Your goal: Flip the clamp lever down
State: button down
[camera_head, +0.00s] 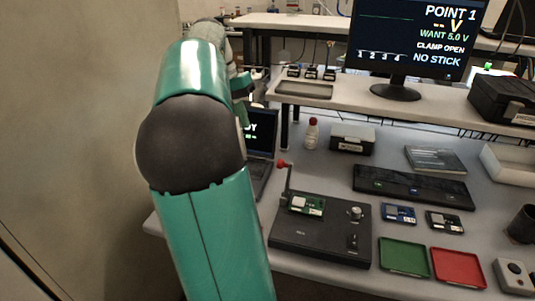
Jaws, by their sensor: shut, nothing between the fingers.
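The clamp lever (287,184) stands upright at the back left of a dark test fixture (310,240), with a red ball knob (281,164) on top. A green circuit board (307,205) sits on the fixture beside the lever's foot. The monitor (412,38) reads "CLAMP OPEN", "WANT 5.0 V" and "NO STICK". My gripper (243,84) is partly hidden at the far end of my teal arm, up and left of the lever and apart from it. It is shut and empty.
A laptop (262,135) stands just left of the lever, partly behind my arm. A white bottle (311,134) and a box stand behind. Green (404,257) and red (458,267) trays, small boards and a black bar (412,186) lie right. A raised shelf (430,104) crosses the back.

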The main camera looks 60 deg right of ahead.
jog(key=s+d+f, duration=0.1)
jog(key=s+f, duration=0.6)
jog(key=f, duration=0.2)
jog(key=shift+f, duration=0.4)
jog(key=shift+s, duration=0.15)
jog(key=shift+d, duration=0.15)
